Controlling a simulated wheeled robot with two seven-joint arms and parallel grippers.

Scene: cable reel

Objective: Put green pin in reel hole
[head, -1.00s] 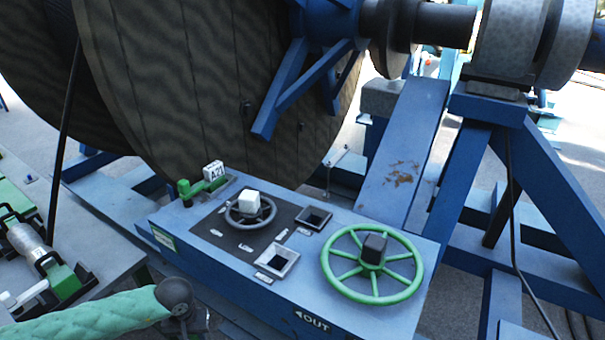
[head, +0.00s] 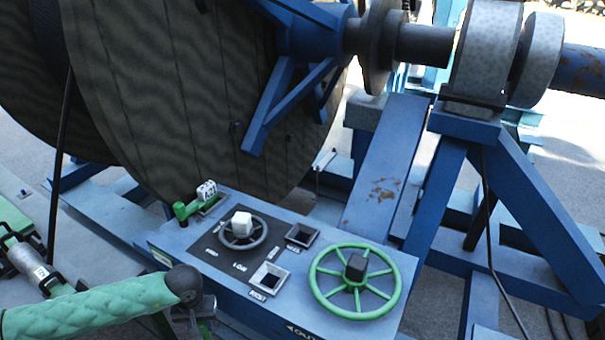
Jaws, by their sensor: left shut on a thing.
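The large wooden reel (head: 170,95) stands upright at the upper left, with a blue hub on its face. A small dark hole (head: 236,127) shows in its flange, left of the hub's blue arm. My left gripper (head: 196,325) is at the bottom edge, in front of the control box and well below the hole. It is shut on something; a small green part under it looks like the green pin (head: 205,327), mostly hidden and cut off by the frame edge. My right gripper is not in view.
The blue control box (head: 225,288) carries a green handwheel (head: 355,283), a smaller grey wheel (head: 240,232), square sockets and a green lever (head: 181,211) beside a white tag. Blue frame beams (head: 395,170) rise at right. A bench with a clamp (head: 35,270) stands at left.

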